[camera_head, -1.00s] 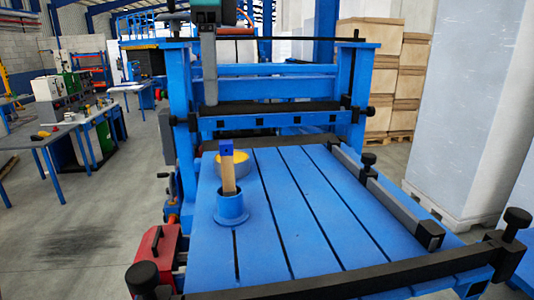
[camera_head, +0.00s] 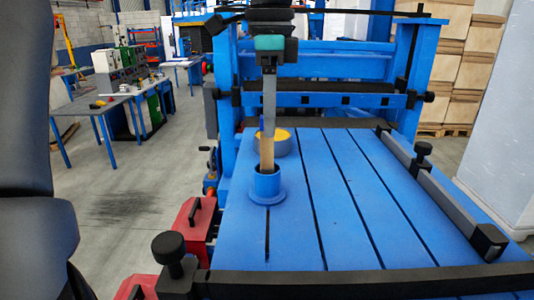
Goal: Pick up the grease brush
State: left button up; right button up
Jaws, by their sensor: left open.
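The grease brush (camera_head: 267,153) stands upright in a round blue holder (camera_head: 267,190) on the slotted blue table. My left gripper (camera_head: 268,115) comes down from above with a teal band and grey fingers. The brush's lower end is hidden inside the holder. My right gripper is out of view.
The blue table (camera_head: 350,200) is clear to the right, bounded by a dark rail (camera_head: 435,195) and a black front bar (camera_head: 370,281). A blue gantry crosses the back.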

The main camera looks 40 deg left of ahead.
aim_at(267, 166)
pick_arm(q)
jog(key=f, duration=0.2)
jog(key=f+p, duration=0.1)
jog(key=shift+a+f, duration=0.3)
jog(key=shift+f, duration=0.65)
grip_shut()
